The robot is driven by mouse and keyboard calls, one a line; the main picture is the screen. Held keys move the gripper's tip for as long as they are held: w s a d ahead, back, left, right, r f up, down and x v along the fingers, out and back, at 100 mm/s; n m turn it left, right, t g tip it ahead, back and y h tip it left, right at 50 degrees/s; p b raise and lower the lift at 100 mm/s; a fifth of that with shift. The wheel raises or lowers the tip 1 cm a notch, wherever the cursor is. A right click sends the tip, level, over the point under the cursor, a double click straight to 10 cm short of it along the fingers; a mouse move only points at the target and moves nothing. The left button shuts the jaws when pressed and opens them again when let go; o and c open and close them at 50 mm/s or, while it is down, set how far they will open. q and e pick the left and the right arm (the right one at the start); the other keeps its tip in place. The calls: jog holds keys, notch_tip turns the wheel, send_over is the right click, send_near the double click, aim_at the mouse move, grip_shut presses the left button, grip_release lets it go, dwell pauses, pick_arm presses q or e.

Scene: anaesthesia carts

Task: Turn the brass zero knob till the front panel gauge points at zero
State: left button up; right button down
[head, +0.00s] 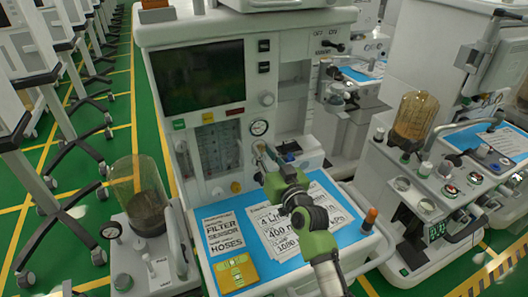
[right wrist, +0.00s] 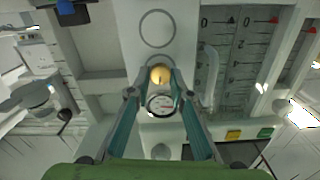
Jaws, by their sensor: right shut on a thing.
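The brass zero knob (right wrist: 160,74) is a round golden knob on the white front panel. It sits between the fingertips of my right gripper (right wrist: 161,80), which is shut on it. In the head view my right gripper (head: 261,149) reaches the panel just below the gauge and hides the knob. The front panel gauge (head: 259,127) is a small round white dial with a dark rim. It also shows in the right wrist view (right wrist: 160,104), upside down, next to the knob. Its needle is too small to read surely. My left gripper is not in view.
A blue work surface (head: 336,187) with printed sheets (head: 294,224) and a yellow box (head: 236,272) lies below my right arm. Flowmeter tubes (head: 216,150) stand left of the gauge. A clear canister (head: 139,195) is at the left; another cart (head: 380,180) stands at the right.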

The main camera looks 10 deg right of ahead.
jog(key=m+p, duration=0.1)
jog(key=m, duration=0.1)
jog(key=shift+r+m, duration=0.1)
jog(key=shift+m, duration=0.2)
jog(key=m+p, duration=0.1)
jog(key=m, duration=0.2)
jog(key=shift+d+m, duration=0.1)
jog(key=shift+m, duration=0.2)
jog(key=m+p, duration=0.1)
jog(key=m, duration=0.2)
jog(key=shift+f+m, duration=0.2)
jog(key=shift+m, duration=1.7)
jog(key=c, duration=1.8)
grip_release()
